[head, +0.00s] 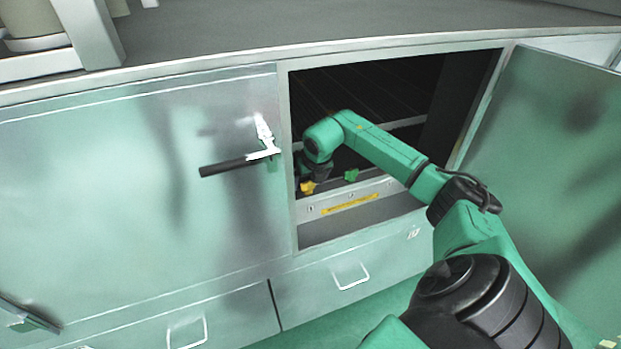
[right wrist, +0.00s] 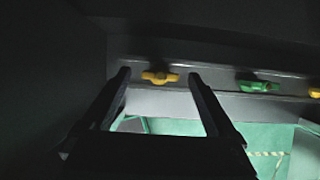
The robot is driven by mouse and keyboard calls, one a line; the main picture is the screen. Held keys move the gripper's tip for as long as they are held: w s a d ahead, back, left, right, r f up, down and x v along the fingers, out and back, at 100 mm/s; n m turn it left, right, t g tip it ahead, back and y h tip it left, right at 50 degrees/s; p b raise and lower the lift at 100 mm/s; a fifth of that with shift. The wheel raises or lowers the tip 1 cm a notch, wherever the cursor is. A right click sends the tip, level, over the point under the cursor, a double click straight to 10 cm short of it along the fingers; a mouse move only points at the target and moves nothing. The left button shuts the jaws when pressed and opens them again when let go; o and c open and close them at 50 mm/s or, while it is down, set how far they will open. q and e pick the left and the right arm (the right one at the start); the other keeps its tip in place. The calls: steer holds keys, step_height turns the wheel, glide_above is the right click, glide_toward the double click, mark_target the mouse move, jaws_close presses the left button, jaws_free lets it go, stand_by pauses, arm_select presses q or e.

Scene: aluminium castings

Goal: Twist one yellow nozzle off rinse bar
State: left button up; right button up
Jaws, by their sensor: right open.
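The rinse bar (right wrist: 218,82) runs across the right wrist view as a grey rail. A yellow nozzle (right wrist: 160,77) on it shows between the fingertips of my right gripper (right wrist: 159,76), which is open. Whether either finger touches the nozzle I cannot tell. A green nozzle (right wrist: 258,86) sits to its right, and part of another yellow nozzle (right wrist: 314,93) shows at the right edge. In the head view my right gripper (head: 313,176) is inside the cabinet opening, beside a yellow nozzle (head: 308,187). The green nozzle (head: 351,175) is to the right. My left gripper is not in view.
The cabinet's closed left door (head: 130,180) has a white latch and a black handle (head: 228,166). The open right door (head: 560,150) stands beside my right arm. A yellow label strip (head: 350,204) lies along the sill. Drawers (head: 340,275) are below. The cabinet's inside is dark.

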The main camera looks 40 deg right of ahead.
steer(key=c, duration=0.9)
steer(key=shift+w, duration=0.1)
steer(key=c, duration=0.5)
steer(key=shift+f, duration=0.1)
steer(key=shift+c, duration=0.2)
steer(key=shift+d+f+n+b, duration=0.15)
steer(key=shift+n+b, duration=0.5)
steer(key=shift+n, duration=0.05)
steer(key=n+y+b, duration=0.2)
steer(key=n, duration=0.2)
steer(key=shift+d, duration=0.15)
steer(key=shift+n, duration=0.4)
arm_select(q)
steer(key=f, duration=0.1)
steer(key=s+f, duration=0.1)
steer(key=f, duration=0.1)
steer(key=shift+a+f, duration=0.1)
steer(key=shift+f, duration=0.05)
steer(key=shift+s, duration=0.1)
